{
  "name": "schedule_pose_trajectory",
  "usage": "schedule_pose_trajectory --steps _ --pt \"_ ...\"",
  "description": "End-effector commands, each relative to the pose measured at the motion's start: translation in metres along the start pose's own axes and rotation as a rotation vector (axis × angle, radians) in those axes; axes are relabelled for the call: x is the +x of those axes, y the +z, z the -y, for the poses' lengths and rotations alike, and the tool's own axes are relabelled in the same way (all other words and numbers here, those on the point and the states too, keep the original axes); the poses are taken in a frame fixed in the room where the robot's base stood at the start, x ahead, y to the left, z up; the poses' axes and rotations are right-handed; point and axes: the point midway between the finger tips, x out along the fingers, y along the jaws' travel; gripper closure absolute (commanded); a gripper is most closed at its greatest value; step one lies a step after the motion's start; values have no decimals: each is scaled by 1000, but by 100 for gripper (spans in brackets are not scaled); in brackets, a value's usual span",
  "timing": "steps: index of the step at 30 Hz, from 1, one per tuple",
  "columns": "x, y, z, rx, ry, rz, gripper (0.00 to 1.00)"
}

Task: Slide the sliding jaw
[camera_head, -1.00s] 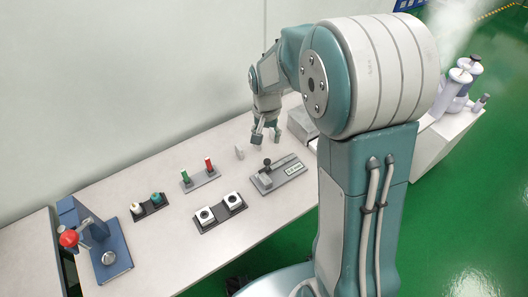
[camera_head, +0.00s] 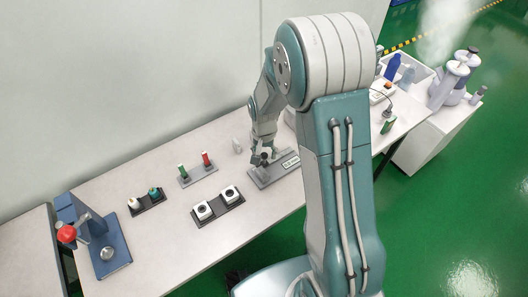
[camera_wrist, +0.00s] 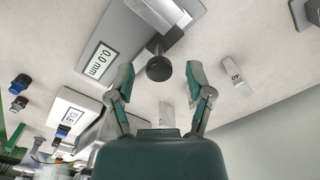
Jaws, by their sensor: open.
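The sliding-jaw device is a grey base plate (camera_head: 278,172) on the table, partly hidden by my gripper in the head view. In the wrist view its base (camera_wrist: 140,25) carries a display (camera_wrist: 100,61) reading 0.0 mm. A dark round knob (camera_wrist: 159,68) stands on the grey sliding jaw (camera_wrist: 166,40). My gripper (camera_wrist: 160,78) is open, with one finger on each side of the knob. No finger visibly touches it. In the head view my gripper (camera_head: 262,155) is over the left end of the device.
A small grey block (camera_wrist: 237,80) marked 40 lies right of the fingers in the wrist view. A holder (camera_head: 198,175) with green and red handled pieces, a dark tray (camera_head: 217,206) with two white units and a blue press (camera_head: 105,245) stand to the left.

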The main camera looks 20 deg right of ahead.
Motion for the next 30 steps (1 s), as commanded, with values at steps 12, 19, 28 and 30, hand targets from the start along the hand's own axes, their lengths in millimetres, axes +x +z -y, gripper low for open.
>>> schedule_pose_trajectory --steps 12,19,28,30 --pt "0 -1 -1 1 0 1 100" --pt "1 -21 -20 3 0 0 100" --pt "1 -25 -25 -1 0 1 100" --pt "1 -24 -25 -1 1 1 45"
